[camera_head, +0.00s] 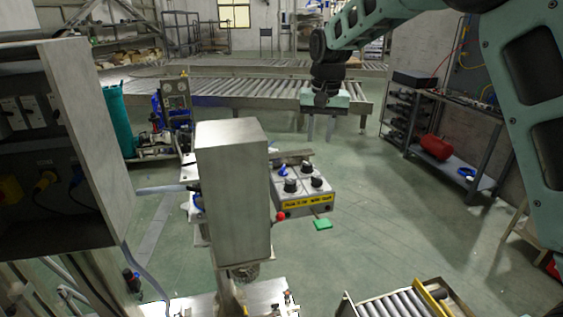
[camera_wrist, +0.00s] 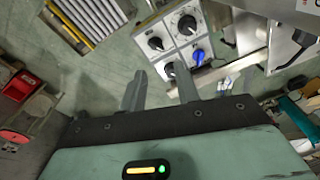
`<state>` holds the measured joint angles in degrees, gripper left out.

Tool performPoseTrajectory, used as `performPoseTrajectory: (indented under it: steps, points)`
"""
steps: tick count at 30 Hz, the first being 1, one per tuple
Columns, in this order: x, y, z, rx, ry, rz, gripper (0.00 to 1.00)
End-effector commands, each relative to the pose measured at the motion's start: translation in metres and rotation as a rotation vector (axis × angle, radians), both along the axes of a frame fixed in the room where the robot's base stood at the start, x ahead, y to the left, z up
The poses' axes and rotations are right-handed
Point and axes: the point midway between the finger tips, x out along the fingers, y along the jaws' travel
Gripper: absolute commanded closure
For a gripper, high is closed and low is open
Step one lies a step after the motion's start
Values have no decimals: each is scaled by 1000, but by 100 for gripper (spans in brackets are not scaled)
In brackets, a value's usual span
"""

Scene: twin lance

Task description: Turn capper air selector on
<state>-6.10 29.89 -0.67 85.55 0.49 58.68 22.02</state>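A grey control box (camera_head: 288,204) with a yellow label strip stands right of the tall steel housing in the head view. Its sloped face carries a blue selector knob (camera_head: 283,171) and several black knobs (camera_head: 316,182). The wrist view shows the same box (camera_wrist: 174,30) at top centre, with the blue knob (camera_wrist: 198,55) and a black knob (camera_wrist: 155,43). The lettering is too small to tell which is the capper air selector. My gripper (camera_head: 321,132) points down, beyond and above the box in the head view. In the wrist view its fingers (camera_wrist: 159,84) are apart and empty.
The steel housing (camera_head: 232,190) stands close left of the box. A red ball knob (camera_head: 280,216) and green button (camera_head: 322,224) sit at the box's front. A roller conveyor (camera_head: 240,88) lies behind; a shelf rack (camera_head: 440,135) stands right. Floor between is clear.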

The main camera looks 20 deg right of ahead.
Motion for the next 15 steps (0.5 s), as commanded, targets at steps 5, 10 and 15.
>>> performPoseTrajectory:
  steps: [5,10,15]
  points:
    - [52,26,13,5,36,-78,68]
    - [81,50,23,6,69,-152,68]
    - [94,65,28,3,94,-207,68]
